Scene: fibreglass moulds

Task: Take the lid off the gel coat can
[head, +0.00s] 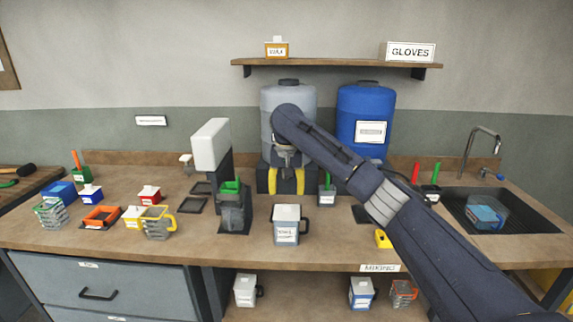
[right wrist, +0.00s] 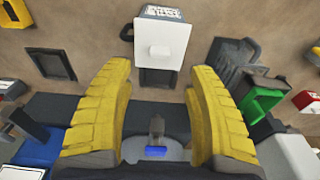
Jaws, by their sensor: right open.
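A grey can (head: 287,236) with a white lid (head: 286,213) and a white label stands upright near the front middle of the bench; the print is too small to read surely. I take it for the gel coat can. In the right wrist view its square white lid (right wrist: 160,45) is on, with a small raised knob on top. My right gripper (head: 286,182) is open, with yellow fingers pointing down, above and behind the can. In the right wrist view the gripper (right wrist: 158,78) has nothing between its fingers, and the lid lies beyond their tips. My left gripper is not in view.
A stand with a white head (head: 211,145) and a green-topped cup (head: 232,208) is left of the can. Grey (head: 288,100) and blue (head: 365,105) drums stand behind. Several small containers crowd the left; a sink (head: 490,210) is right.

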